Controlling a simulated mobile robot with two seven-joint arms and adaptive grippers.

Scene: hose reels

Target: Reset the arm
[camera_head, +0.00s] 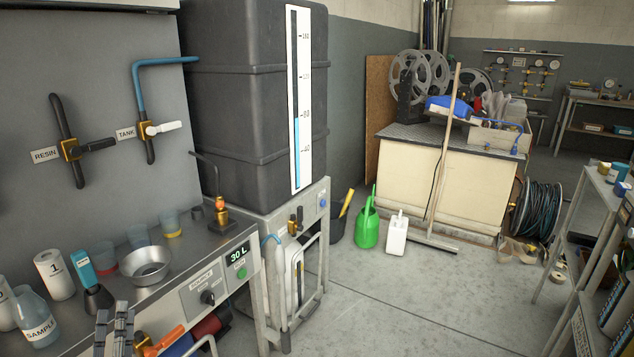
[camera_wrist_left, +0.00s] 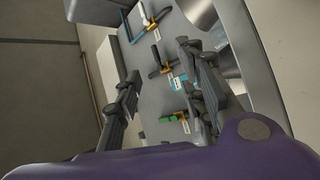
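My left gripper (camera_head: 113,314) shows at the bottom left of the head view, in front of the metal bench. Its two dark fingers point upward and stand apart. In the left wrist view, the left gripper (camera_wrist_left: 160,64) is open, with nothing between its fingers. My right gripper is in neither view.
The metal bench (camera_head: 205,258) carries a steel bowl (camera_head: 146,266), beakers, a white roll (camera_head: 54,274) and a sample flask (camera_head: 35,318). Wall valves (camera_head: 72,150) and a black tank (camera_head: 243,100) stand behind. A green watering can (camera_head: 367,228) stands on the floor. Floor at centre right is clear.

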